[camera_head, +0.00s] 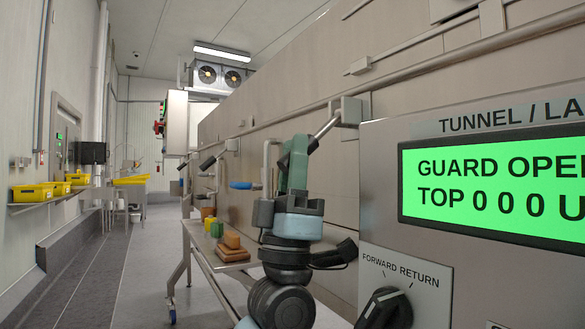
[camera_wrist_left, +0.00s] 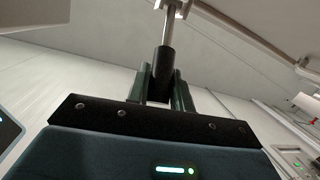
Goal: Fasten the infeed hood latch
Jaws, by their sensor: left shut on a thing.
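The latch is a metal lever (camera_head: 327,127) with a black grip, sloping down and left from a grey bracket (camera_head: 348,111) on the tunnel wall. My left gripper (camera_head: 300,150), with green fingers, is shut on the lever's black grip. In the left wrist view, the black grip (camera_wrist_left: 161,72) stands between the two green fingers of the left gripper (camera_wrist_left: 166,88), with the metal rod (camera_wrist_left: 171,25) running up from it. The fingers partly hide the grip. The green display (camera_head: 490,175) reads "GUARD OPE", cut off at the frame edge. My right gripper is not in view.
A blue handle (camera_head: 242,185) sticks out behind my arm. A small table (camera_head: 205,244) with coloured blocks stands below. The control panel (camera_head: 440,240) is close on the right. The left aisle floor is clear.

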